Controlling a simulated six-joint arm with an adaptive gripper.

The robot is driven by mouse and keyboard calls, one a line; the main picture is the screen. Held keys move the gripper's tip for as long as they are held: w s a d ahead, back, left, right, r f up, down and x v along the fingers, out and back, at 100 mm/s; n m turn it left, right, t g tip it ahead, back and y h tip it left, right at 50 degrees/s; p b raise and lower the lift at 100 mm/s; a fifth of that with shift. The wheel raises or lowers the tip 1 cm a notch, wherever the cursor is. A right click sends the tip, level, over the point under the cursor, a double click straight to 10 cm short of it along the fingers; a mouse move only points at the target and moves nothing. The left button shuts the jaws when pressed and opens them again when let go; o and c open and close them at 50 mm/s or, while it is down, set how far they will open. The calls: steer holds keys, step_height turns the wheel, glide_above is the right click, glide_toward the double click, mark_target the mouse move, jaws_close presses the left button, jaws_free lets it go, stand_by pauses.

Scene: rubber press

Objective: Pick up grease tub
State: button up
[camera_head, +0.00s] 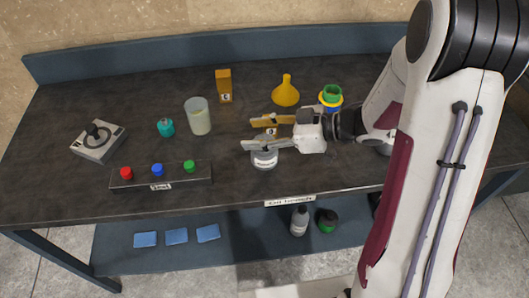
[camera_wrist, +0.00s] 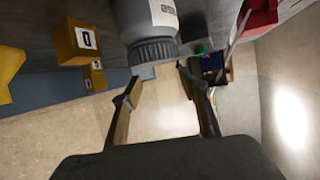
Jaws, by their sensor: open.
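A grey tub with a ribbed darker lid and a white label, apparently the grease tub (camera_head: 264,160), stands on the bench near its front edge. My gripper (camera_head: 247,134) is open, with its fingers pointing left. The near finger passes over the tub's top in the head view and hides part of it. In the wrist view the tub (camera_wrist: 150,30) is at the top middle, its lid close to the open fingertips (camera_wrist: 158,75). Nothing is held between the fingers. I cannot tell whether a finger touches the tub.
A yellow labelled box (camera_head: 223,84), a yellow funnel (camera_head: 286,92) and stacked coloured rings (camera_head: 331,97) stand behind. A jar (camera_head: 198,116), a teal pot (camera_head: 166,127), a button panel (camera_head: 160,176) and a joystick box (camera_head: 97,142) are left. The back left bench is clear.

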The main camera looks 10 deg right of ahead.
steer(key=shift+f, duration=0.3)
steer(key=shift+f, duration=0.1)
steer(key=shift+f, duration=1.6)
steer(key=shift+x, duration=1.55)
jaws_close()
